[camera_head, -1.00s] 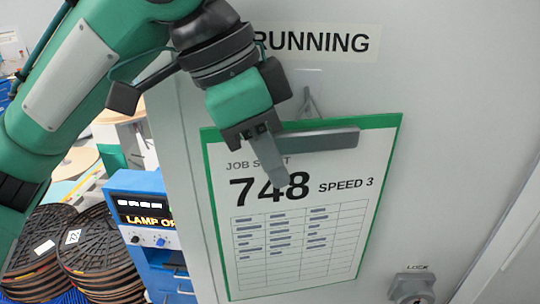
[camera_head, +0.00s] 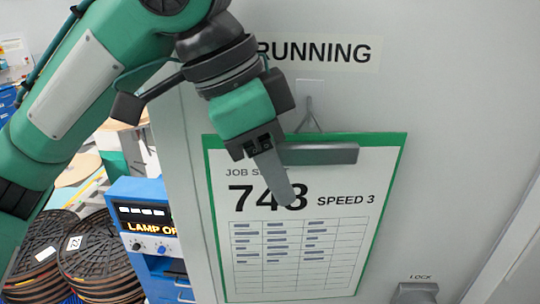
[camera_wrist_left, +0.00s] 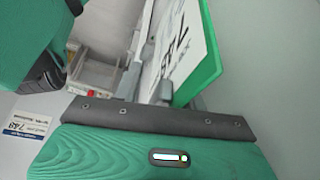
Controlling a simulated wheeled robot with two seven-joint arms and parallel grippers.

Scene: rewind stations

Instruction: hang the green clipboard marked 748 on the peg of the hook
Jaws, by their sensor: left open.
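The green clipboard (camera_head: 340,230) marked 748 is upright, slightly tilted, against the grey panel in the head view. Its grey clip bar (camera_head: 325,154) is at the top, and a thin loop (camera_head: 308,115) rises from it to the small pale hook (camera_head: 310,88). The loop meets the hook's lower edge; I cannot tell how it sits on the peg. My left gripper (camera_head: 278,190) is open in front of the clipboard's upper part, hiding part of the clip and number. The left wrist view shows the clipboard's green edge (camera_wrist_left: 203,80) beside the fingers. My right gripper is not in view.
The panel bears a RUNNING label (camera_head: 318,50) above and a lock (camera_head: 415,292) at lower right. At left are a blue unit (camera_head: 140,190) with a lit display and stacked dark reels (camera_head: 100,255). The panel right of the clipboard is clear.

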